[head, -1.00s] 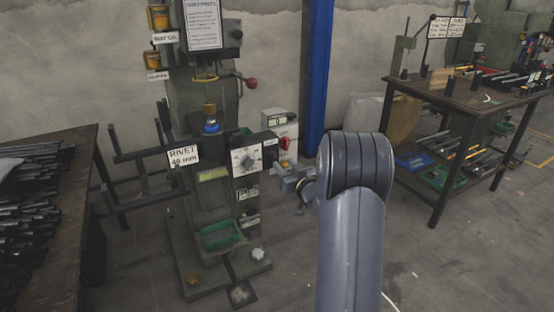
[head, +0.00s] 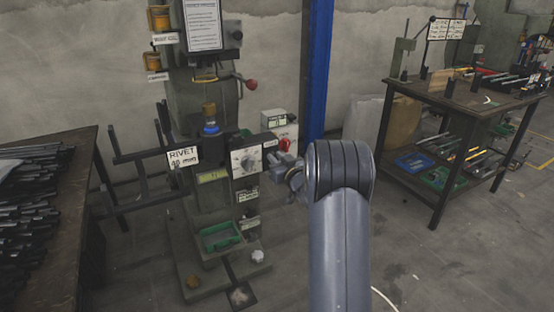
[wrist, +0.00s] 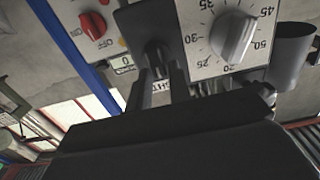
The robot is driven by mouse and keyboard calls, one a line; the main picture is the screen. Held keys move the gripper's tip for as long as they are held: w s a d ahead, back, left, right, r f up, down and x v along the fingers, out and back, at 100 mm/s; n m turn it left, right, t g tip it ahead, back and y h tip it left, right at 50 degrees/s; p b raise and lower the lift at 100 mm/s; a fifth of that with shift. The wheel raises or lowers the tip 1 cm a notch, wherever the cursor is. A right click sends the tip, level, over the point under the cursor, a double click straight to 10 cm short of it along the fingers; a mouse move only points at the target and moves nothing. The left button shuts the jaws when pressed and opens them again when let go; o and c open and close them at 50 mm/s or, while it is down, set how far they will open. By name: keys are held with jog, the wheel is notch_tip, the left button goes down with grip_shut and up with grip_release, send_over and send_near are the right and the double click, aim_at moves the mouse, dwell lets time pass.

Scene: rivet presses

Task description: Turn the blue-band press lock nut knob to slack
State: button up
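The press (head: 205,100) stands at left centre in the head view, with a blue band (head: 211,128) around its ram. Its dial box (head: 247,160) carries a pale scale and a grey pointer knob, also large in the wrist view (wrist: 234,38). A black lock nut knob (wrist: 157,55) sits on the dark panel left of the scale in the wrist view. My gripper (wrist: 157,82) points at it, fingers apart, one on each side of its line. I cannot tell whether the fingertips touch it. In the head view my gripper (head: 280,172) is beside the box's right end, partly hidden by my arm.
A grey switch box with a red knob (head: 285,144) is just behind my gripper; its red knob shows in the wrist view (wrist: 93,25). A blue post (head: 318,70) stands behind. A table with rods (head: 45,190) is left, a tool bench (head: 470,100) right.

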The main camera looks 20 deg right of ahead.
grip_shut()
jog(key=shift+n+b, duration=0.3)
jog(key=shift+b, duration=0.15)
jog(key=shift+a+f+n+b, duration=0.2)
jog(key=shift+a+n+b, duration=0.05)
jog(key=shift+n+b, duration=2.2)
jog(key=shift+a+f+n+b, duration=0.2)
jog(key=shift+n+b, duration=2)
jog(key=shift+n, duration=0.5)
jog(key=shift+a+f+n+b, duration=0.2)
jog(key=shift+a+n+b, duration=0.05)
jog(key=shift+n+b, duration=2.2)
jog(key=shift+n, duration=0.3)
